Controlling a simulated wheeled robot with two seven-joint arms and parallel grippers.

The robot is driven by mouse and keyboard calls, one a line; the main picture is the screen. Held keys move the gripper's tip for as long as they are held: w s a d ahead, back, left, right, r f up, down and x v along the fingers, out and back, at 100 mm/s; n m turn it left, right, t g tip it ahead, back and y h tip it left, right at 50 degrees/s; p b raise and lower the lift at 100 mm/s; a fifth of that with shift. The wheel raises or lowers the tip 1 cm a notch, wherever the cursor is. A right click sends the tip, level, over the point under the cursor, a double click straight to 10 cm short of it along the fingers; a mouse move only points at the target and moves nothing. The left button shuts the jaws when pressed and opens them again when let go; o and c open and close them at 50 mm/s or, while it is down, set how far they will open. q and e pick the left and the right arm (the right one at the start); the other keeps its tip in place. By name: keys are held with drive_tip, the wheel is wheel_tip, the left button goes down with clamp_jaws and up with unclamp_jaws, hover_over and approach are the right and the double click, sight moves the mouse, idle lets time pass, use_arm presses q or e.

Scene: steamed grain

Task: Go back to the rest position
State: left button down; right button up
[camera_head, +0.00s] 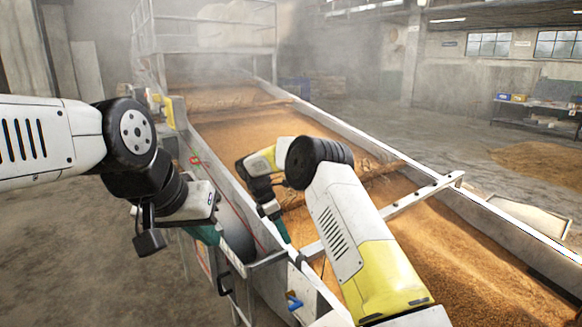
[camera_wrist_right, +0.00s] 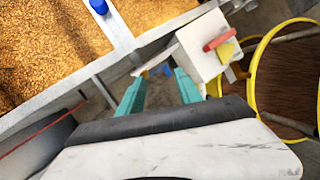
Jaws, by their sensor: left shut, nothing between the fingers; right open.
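My left gripper (camera_head: 206,234) hangs at the left side of the grain trough (camera_head: 355,146), beside its outer wall. Its teal fingers point down, closed and empty. My right gripper (camera_head: 282,228) is over the near left edge of the trough. Its teal fingers also show in the right wrist view (camera_wrist_right: 159,92), spread apart with nothing held between them. The trough is filled with orange-brown grain (camera_head: 245,128), which also shows at the upper left of the right wrist view (camera_wrist_right: 40,40).
A metal crossbar (camera_head: 400,208) spans the trough near my right arm. A blue handle (camera_head: 294,302) sits at the near edge. A white box with a red handle (camera_wrist_right: 203,58) and a yellow round frame (camera_wrist_right: 252,70) lie beyond my right fingers. Bare floor is at left.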

drive_tip(key=s+d+r+m+t+y, duration=0.15)
drive_tip(key=s+d+r+m, duration=0.4)
drive_tip(key=r, duration=0.55)
drive_tip(key=s+d+r+m+t+y, duration=0.1)
drive_tip(key=s+d+r+m+y, duration=0.1)
drive_tip(key=s+d+r+m, duration=0.65)
drive_tip(key=s+d+r+m+t+y, duration=0.1)
drive_tip(key=s+r+m+t, duration=0.1)
drive_tip(key=s, duration=0.9)
drive_tip(key=s+d+r+m+t+y, duration=0.2)
drive_tip(key=s+m, duration=0.2)
drive_tip(key=s, duration=0.6)
drive_tip(key=shift+s+r+m+t, duration=0.35)
drive_tip(key=shift+r+m, duration=0.05)
drive_tip(key=shift+y, duration=0.25)
